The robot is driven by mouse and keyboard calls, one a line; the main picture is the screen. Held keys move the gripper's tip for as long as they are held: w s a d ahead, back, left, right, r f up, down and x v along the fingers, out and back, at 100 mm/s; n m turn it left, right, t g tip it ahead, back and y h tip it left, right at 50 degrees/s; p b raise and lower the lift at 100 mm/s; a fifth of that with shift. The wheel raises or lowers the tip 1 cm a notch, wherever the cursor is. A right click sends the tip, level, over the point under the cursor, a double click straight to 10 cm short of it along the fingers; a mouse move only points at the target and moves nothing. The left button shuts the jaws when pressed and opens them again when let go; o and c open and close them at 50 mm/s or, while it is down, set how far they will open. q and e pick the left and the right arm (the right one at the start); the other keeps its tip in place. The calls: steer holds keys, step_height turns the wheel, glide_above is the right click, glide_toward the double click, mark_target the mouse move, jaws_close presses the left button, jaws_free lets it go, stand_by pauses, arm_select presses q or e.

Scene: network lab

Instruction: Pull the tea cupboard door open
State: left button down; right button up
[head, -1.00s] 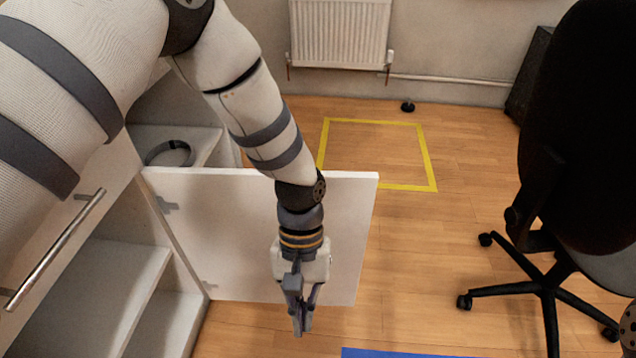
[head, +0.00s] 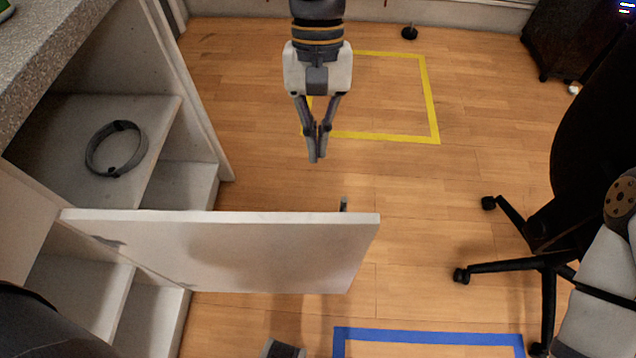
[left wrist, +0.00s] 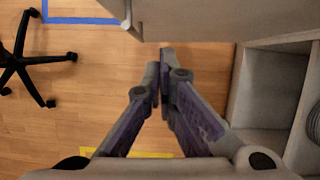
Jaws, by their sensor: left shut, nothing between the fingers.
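The white cupboard door (head: 220,250) stands wide open, jutting from the cupboard (head: 155,325) over the floor in the head view. Its hinges are at the left, and its hinge side faces the near side. A small part of the door handle (head: 343,204) shows past the top edge at the free end; it also shows in the left wrist view (left wrist: 130,18). My left gripper (head: 316,157) is beyond the door on its handle side, apart from it. Its fingers (left wrist: 164,60) are shut and empty. My right gripper cannot be made out.
An open compartment beyond the door holds a grey ring-shaped coil (head: 117,148) on its shelf (head: 60,125). A black office chair (head: 535,220) stands at the right. Yellow tape (head: 432,100) and blue tape (head: 430,337) mark the wooden floor. Floor between door and chair is clear.

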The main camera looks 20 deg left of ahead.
arm_select(q)
steer(key=s+d+f, duration=0.2)
steer(key=s+f, duration=0.4)
steer(key=shift+f, duration=0.3)
arm_select(e)
steer(key=shift+w+r, duration=0.2)
steer(key=shift+w, duration=0.05)
arm_select(q)
steer(key=shift+d, duration=0.1)
steer(key=shift+s+p, duration=0.15)
steer(key=shift+p, duration=0.15)
arm_select(e)
steer(key=shift+r, duration=0.1)
